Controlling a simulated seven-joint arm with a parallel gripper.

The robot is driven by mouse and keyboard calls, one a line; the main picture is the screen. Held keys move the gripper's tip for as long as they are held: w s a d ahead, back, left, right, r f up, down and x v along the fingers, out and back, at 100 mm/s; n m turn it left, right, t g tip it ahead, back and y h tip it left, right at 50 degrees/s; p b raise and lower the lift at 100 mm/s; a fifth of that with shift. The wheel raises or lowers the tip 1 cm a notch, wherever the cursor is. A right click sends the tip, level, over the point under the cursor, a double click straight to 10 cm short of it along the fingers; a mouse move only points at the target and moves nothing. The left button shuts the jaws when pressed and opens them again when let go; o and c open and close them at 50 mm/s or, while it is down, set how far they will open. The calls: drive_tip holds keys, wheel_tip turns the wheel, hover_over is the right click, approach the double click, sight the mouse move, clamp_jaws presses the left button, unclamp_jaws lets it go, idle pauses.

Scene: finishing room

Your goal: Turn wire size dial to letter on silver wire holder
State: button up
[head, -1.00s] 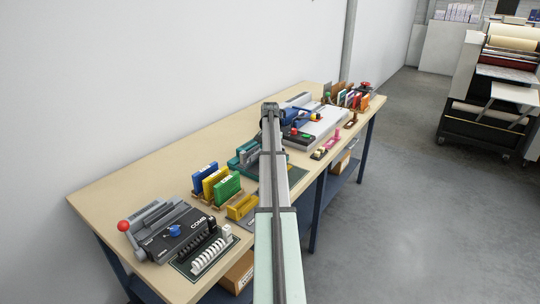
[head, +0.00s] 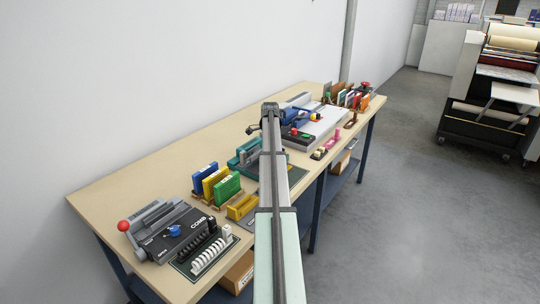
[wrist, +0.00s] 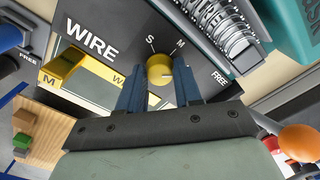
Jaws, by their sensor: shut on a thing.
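In the wrist view, the yellow wire size dial (wrist: 158,66) sits on the dark panel marked WIRE (wrist: 117,33). Letters S and M show beyond it, and a pale mark on the dial points roughly right. My gripper (wrist: 160,73) has its two blue fingers on either side of the dial, shut on it. In the head view my arm hides the dial and the fingers.
A yellow part (wrist: 62,68) lies left of the dial, and a teal body (wrist: 296,30) is at the right. In the head view, blue, yellow and green upright holders (head: 215,184) and a comb machine (head: 172,234) stand on the table (head: 130,190).

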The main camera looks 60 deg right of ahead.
drive_tip(key=shift+m, duration=1.2)
drive_tip(key=o, duration=1)
drive_tip(key=shift+r, duration=0.15)
wheel_tip(320, 180, up, 14)
drive_tip(key=shift+f, duration=0.2)
